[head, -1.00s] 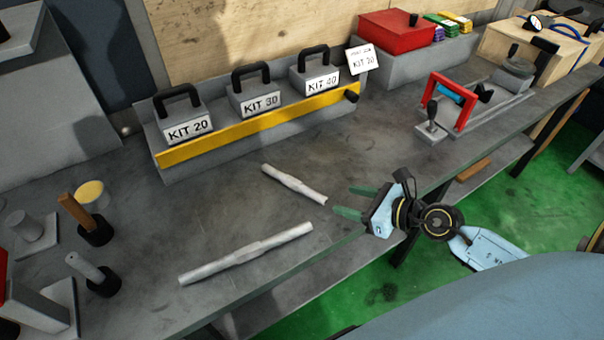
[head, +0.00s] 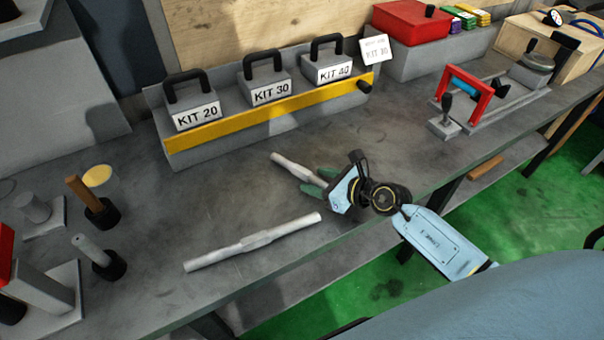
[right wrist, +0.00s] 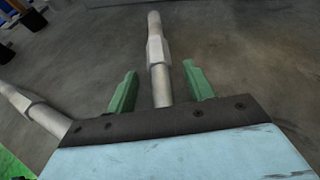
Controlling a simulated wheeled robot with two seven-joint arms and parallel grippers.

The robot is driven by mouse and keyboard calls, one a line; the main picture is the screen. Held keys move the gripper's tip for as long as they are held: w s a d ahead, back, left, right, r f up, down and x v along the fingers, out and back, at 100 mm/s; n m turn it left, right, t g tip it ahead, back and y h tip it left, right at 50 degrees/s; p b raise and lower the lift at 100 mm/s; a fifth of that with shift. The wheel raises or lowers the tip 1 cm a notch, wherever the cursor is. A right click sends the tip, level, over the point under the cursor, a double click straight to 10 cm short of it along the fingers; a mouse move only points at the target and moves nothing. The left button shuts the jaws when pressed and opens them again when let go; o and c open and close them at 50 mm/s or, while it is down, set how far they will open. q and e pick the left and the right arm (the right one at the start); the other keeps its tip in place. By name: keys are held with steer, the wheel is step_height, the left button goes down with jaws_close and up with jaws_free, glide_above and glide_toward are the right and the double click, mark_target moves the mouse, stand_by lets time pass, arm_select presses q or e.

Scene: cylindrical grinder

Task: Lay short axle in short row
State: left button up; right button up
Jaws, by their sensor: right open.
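The short axle (head: 295,167) is a grey stepped rod lying on the bench. In the head view its near end is hidden by my right gripper (head: 309,182). In the right wrist view the short axle (right wrist: 156,52) lies between the two green fingers of the open gripper (right wrist: 162,92), with a gap on each side. A longer axle (head: 252,243) lies on the bench nearer the front edge; it also shows at the left of the right wrist view (right wrist: 33,108). My left gripper is not in view. I cannot tell which place is the short row.
A rack with a yellow front rail (head: 270,112) holds weights marked KIT 20, KIT 30 and KIT 40. A red-framed fixture (head: 468,92) stands at right.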

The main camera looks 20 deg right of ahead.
jaws_close()
steer(key=s+a+r+p, duration=0.2)
steer(key=r, duration=1)
steer(key=s+a+r+p, duration=0.2)
steer(key=s+a+r, duration=0.1)
steer(key=r, duration=0.9)
stand_by(0.6)
steer(key=shift+a+y, duration=0.15)
steer(key=shift+y, duration=0.15)
